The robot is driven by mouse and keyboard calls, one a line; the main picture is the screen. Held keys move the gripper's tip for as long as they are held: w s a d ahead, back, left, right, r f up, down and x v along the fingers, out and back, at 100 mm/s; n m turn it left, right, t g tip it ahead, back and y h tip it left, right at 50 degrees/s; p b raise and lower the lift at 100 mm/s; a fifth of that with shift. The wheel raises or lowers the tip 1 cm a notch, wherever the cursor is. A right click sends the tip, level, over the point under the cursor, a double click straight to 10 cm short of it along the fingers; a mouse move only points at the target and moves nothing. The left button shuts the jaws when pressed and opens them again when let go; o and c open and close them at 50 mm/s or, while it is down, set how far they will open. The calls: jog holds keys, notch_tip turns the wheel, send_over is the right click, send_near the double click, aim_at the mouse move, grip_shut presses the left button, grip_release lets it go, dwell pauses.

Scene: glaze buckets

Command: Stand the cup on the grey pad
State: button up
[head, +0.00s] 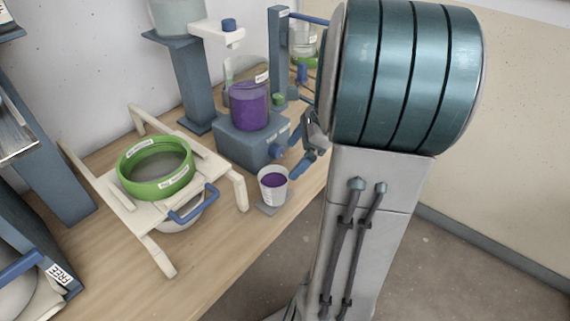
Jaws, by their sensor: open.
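A small white cup (265,193) with purple liquid in it stands upright near the front edge of the wooden bench. Its base appears to rest on the small grey pad (263,209), of which only an edge shows around the cup. My gripper (287,163), with blue fingers, is open just above and to the right of the cup, apart from it. My arm hides part of the gripper.
A blue-grey stand (236,143) carrying a jar of purple liquid (250,106) is behind the cup. A cream wooden rack (216,162) with a green-rimmed sieve (157,184) stands to the left. Bare bench (214,245) lies in front.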

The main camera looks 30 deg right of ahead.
jog(key=s+a+n+h, duration=0.2)
jog(key=s+a+n, duration=0.2)
jog(key=a+n, duration=0.4)
jog(key=s+a+n+h, duration=0.3)
jog(key=s+a+n, duration=0.2)
jog(key=n, duration=1.1)
jog(key=a, duration=0.3)
jog(key=shift+s+a+r+g, duration=0.15)
jog(key=shift+a+r+g, duration=0.15)
jog(key=shift+a, duration=0.1)
jog(key=p+v, duration=0.2)
jog(key=w+p+v, duration=0.1)
jog(key=p+v, duration=0.2)
jog(key=shift+r, duration=0.2)
